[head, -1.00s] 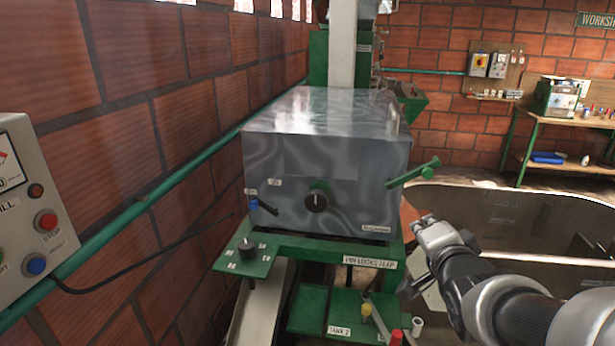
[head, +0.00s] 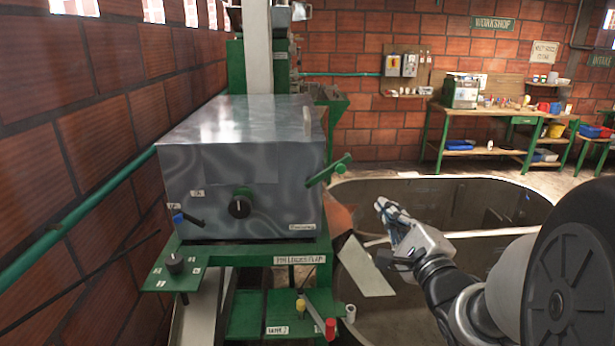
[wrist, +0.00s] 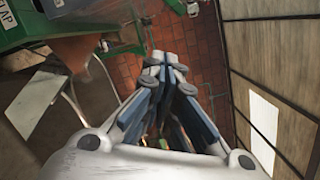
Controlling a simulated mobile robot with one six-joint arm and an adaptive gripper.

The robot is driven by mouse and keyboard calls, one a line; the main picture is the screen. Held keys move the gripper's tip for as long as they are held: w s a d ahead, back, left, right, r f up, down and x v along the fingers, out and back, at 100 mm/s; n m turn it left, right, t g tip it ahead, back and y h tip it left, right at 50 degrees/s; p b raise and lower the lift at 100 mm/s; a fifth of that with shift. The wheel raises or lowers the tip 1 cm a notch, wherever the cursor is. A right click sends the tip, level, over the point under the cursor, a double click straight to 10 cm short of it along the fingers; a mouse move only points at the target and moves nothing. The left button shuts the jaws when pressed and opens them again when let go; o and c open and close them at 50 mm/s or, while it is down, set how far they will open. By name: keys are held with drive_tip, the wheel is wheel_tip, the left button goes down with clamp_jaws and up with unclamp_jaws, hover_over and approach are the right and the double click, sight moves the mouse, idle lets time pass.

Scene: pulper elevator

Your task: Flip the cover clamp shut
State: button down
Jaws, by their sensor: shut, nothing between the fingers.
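A grey metal cover (head: 240,165) sits over the machine on a green frame. A green lever (head: 328,170) sticks out at the right of the cover and slants up to the right; it looks like the clamp, but no label confirms this. My gripper (head: 382,208) is to the right of the lever and a little lower in the picture, apart from it. Its fingers are together and empty, as the wrist view (wrist: 165,62) also shows. The lever cannot be made out clearly in the wrist view.
A black knob (head: 239,207) and a blue-tipped handle (head: 180,218) are on the cover's front. A selector plate (head: 160,280) projects at lower left. A red-tipped lever (head: 330,328) stands below. A round-ended tank (head: 440,195) lies behind my arm. A workbench (head: 490,112) stands far back.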

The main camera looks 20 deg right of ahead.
sight(328, 172)
drive_tip(key=w+a+r+b, duration=0.2)
drive_tip(key=w+b, duration=0.1)
drive_tip(key=w, duration=0.8)
drive_tip(key=shift+r, duration=0.35)
drive_tip(key=shift+w, duration=0.1)
